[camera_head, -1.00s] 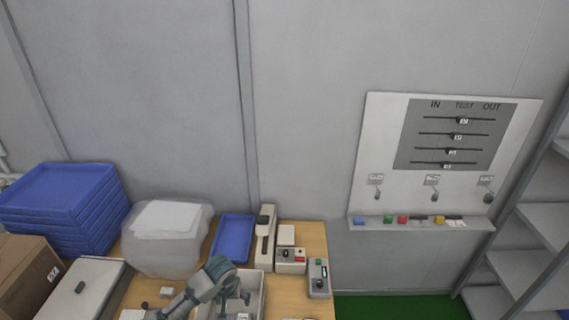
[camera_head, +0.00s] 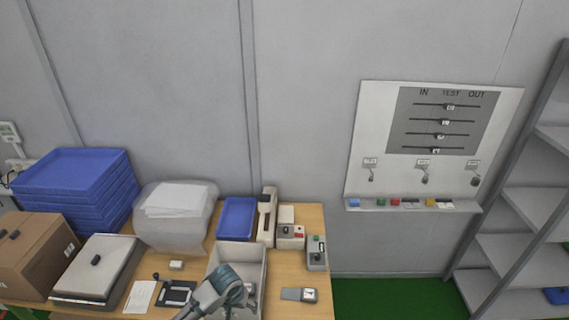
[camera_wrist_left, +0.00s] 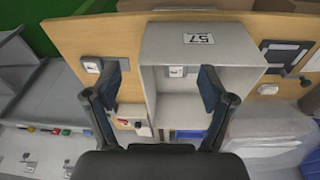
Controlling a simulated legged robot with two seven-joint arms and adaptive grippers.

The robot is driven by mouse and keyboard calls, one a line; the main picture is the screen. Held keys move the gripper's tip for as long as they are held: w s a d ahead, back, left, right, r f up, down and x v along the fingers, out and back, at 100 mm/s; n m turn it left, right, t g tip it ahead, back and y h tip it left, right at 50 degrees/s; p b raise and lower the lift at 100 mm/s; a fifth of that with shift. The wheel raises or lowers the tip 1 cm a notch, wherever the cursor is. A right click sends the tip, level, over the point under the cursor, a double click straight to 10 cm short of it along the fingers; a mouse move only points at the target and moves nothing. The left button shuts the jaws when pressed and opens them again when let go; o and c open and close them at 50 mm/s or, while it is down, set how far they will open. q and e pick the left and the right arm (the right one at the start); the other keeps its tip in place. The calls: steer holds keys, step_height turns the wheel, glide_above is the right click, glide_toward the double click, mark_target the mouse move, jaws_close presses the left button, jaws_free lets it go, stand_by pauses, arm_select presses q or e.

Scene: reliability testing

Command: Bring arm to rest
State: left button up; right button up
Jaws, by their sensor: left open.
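My left arm (camera_head: 216,290) comes in at the bottom of the head view, over the near part of a grey bin (camera_head: 258,258). In the left wrist view my left gripper (camera_wrist_left: 160,88) is open, its two dark fingers spread wide with nothing between them. The bin, labelled 57, also shows beyond the fingers in that view (camera_wrist_left: 160,42). A small device (camera_wrist_left: 176,71) lies in the bin. The fingertips are hard to make out in the head view. My right gripper is not in view.
A wooden table (camera_head: 286,273) carries stacked blue trays (camera_head: 75,180), a cardboard box (camera_head: 38,260), a bagged stack (camera_head: 172,215) and small testers (camera_head: 317,253). A handheld device (camera_head: 299,295) lies right of the bin. A test panel (camera_head: 437,145) hangs on the wall, with shelves (camera_head: 520,200) right.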

arm_select(q)
steer(key=s+d+f+m+t+h, duration=0.1)
steer(key=s+d+f, duration=0.15)
steer(key=s, duration=0.35)
steer(key=s+d+f+m+h, duration=0.1)
steer(key=s+d+f, duration=0.1)
steer(key=s+f, duration=0.25)
steer(key=s+a+f+n+y, duration=0.1)
steer(key=s+a, duration=0.5)
steer(key=s, duration=0.2)
steer(key=s+a+f+y, duration=0.1)
steer(key=s+a, duration=0.4)
steer(key=s, duration=0.3)
steer(key=s+f+b, duration=0.2)
steer(key=f+b, duration=0.1)
steer(key=f, duration=1.3)
steer(key=s+f+b, duration=0.2)
steer(key=f+b, duration=0.1)
steer(key=f, duration=1.4)
steer(key=s+a+f+g+b, duration=0.1)
steer(key=s+a+f+b, duration=0.1)
steer(key=s+f, duration=0.6)
steer(key=s+a+f+b, duration=0.2)
steer(key=s+f, duration=0.7)
steer(key=f, duration=0.2)
steer(key=shift+g+y, duration=0.4)
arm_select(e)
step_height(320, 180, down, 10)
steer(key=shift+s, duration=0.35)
